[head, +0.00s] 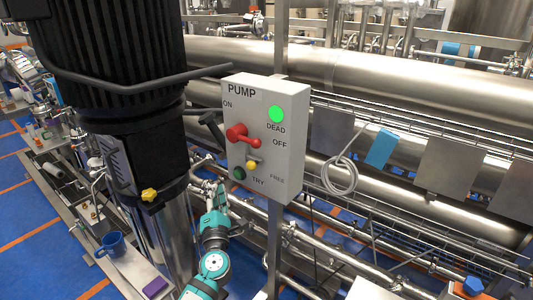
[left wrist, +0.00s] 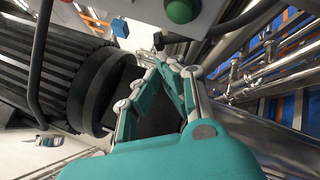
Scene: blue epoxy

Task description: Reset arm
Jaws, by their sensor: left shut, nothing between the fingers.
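My left gripper (head: 217,188), teal and grey, shows in the head view at the end of my left arm, which rises from the bottom edge. It is just below the pump control box (head: 297,150) and right of the black ribbed motor (head: 105,60). In the left wrist view its fingers (left wrist: 166,62) converge at their tips, shut with nothing between them. The box carries a red lever (head: 240,134), a lit green lamp (head: 275,114), a yellow knob (head: 251,165) and a dark green button (head: 239,174). My right gripper is not in view.
Large steel pipes (head: 380,75) run behind the box. Thin pipes and a wire rack lie at right, with a hanging cable coil (head: 339,176). The motor and the box's post crowd the arm closely.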

